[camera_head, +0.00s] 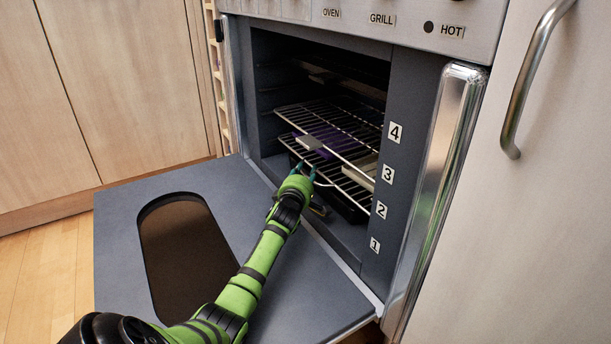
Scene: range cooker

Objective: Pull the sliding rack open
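The sliding rack (340,128) is a silver wire rack inside the open oven, on a level between the numbers 3 and 4. Its front edge slopes down to the right. A second wire level (352,192) shows just below it. My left gripper (306,171), green with teal fingertips, reaches over the lowered door to the front left of the racks. Its fingertips look apart, close to the front wires. I cannot tell whether they touch a wire. My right gripper is not in view.
The oven door (120,225) lies folded down, with a dark window. A dark tray (345,207) sits under the racks. A shiny post (436,180) and a cabinet with a handle (527,75) stand at the right. Wooden cabinets (125,80) stand at the left.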

